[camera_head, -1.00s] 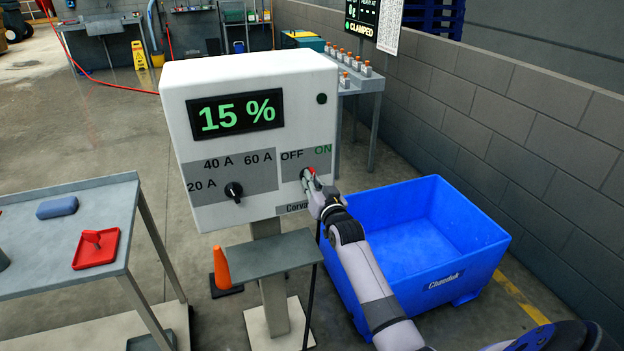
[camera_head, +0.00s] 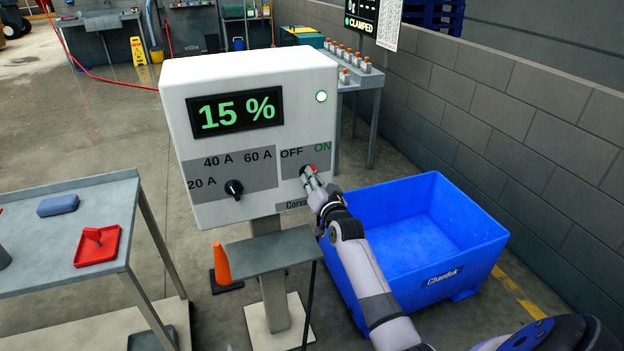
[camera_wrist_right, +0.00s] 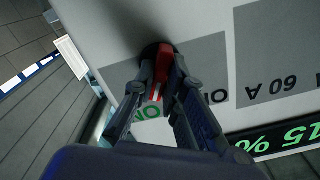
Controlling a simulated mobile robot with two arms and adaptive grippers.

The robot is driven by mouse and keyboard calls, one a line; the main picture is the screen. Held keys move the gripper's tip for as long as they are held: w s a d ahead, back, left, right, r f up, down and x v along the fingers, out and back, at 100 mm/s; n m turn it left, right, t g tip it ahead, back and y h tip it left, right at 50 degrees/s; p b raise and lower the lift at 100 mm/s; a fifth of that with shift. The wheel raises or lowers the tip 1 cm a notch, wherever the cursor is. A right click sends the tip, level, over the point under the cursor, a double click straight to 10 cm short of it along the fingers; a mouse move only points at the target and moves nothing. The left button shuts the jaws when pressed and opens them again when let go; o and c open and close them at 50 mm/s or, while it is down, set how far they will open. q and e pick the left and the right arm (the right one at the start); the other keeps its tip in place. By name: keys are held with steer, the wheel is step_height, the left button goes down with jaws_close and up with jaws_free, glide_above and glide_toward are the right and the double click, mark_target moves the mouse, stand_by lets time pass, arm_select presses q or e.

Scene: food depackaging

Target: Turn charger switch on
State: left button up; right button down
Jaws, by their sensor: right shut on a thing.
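The white charger box (camera_head: 318,115) stands on a post in the middle of the head view, its display (camera_head: 236,111) reading 15 %. A round lamp (camera_head: 321,97) at its upper right glows green. The switch (camera_head: 311,169) is a red-marked knob between the OFF and ON labels. My right gripper (camera_head: 308,178) is shut on it, its fingers partly hiding it. In the right wrist view the two fingers hold the dark and red switch knob (camera_wrist_right: 163,65) from both sides. My left gripper is in neither view.
A black dial (camera_head: 233,188) sits left of the switch. A blue crate (camera_head: 475,250) stands on the floor under my right arm, near the grey block wall.

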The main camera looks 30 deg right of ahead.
steer(key=c, duration=1.6)
jaws_free()
steer(key=shift+c, duration=0.2)
steer(key=v, duration=1.2)
steer(key=shift+f, duration=0.15)
